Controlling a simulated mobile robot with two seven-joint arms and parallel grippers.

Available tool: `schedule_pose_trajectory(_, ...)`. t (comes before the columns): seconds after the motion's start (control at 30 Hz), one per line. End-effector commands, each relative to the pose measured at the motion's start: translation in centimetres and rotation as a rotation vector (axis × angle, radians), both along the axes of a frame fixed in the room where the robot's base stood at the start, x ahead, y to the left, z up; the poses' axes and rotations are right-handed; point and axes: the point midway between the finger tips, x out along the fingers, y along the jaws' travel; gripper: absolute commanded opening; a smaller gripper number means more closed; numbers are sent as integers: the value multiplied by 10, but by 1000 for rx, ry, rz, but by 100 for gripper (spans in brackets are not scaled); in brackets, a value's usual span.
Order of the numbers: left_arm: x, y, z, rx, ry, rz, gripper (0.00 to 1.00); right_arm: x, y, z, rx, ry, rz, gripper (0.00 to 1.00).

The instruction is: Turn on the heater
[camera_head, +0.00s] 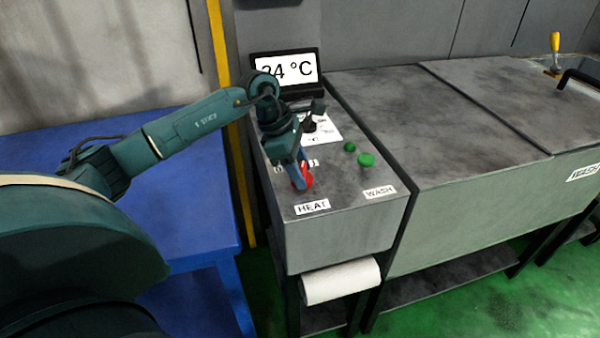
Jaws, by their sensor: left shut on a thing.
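The heater's red knob (308,181) sits on top of the grey control panel, just behind the "HEAT" label (312,207). My left gripper (300,183) points down onto the knob and is shut on it, hiding much of it. My right gripper does not show.
Two green buttons (366,160) stand right of the knob, near the "WASH" label (380,192). A white sheet lies behind. A paper roll (341,281) hangs at the front. A blue table (190,180) is left; grey covers extend right.

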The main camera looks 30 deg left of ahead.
Motion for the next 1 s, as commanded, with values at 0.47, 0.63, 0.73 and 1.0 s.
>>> schedule_pose_trajectory(0.47, 2, 0, 1, 0, -3, -186, 22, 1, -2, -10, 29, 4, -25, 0)
schedule_pose_trajectory(0.63, 1, 0, 1, 0, -3, -197, 23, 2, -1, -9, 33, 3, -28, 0)
schedule_pose_trajectory(0.73, 1, 0, 1, 0, -3, -197, 22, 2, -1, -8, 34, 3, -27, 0)
schedule_pose_trajectory(1.0, 1, 0, 1, 0, -4, -197, 54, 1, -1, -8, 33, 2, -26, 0)
